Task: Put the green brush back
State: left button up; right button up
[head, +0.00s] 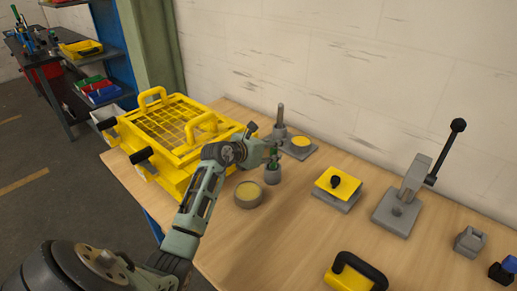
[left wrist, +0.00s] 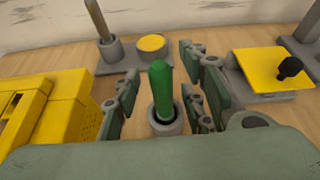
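The green brush (left wrist: 161,88) stands upright in a small grey round holder (left wrist: 167,124), with its handle up. In the head view the brush (head: 273,158) and its holder (head: 272,175) are on the table, just beyond the end of my left arm. My left gripper (left wrist: 162,95) is open, with its fingers on both sides of the handle and a gap on each side. It also shows in the head view (head: 266,154). The brush's lower end is hidden in the holder. My right gripper is in neither view.
A yellow crate (head: 128,126) stands left of my left gripper. A grey plate with an upright post (head: 280,116) and a yellow disc (head: 300,142) is behind. A round tin (head: 248,194) is in front. A yellow-topped block (head: 338,184) and lever press (head: 398,211) stand right.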

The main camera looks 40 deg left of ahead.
pick_arm(q)
jog(key=d+v, duration=0.1)
jog(key=v, duration=0.9)
jog(key=shift+s+a+b, duration=0.2)
jog(key=shift+a+b, duration=0.25)
jog(key=shift+a, duration=0.05)
jog(key=shift+r, duration=0.15)
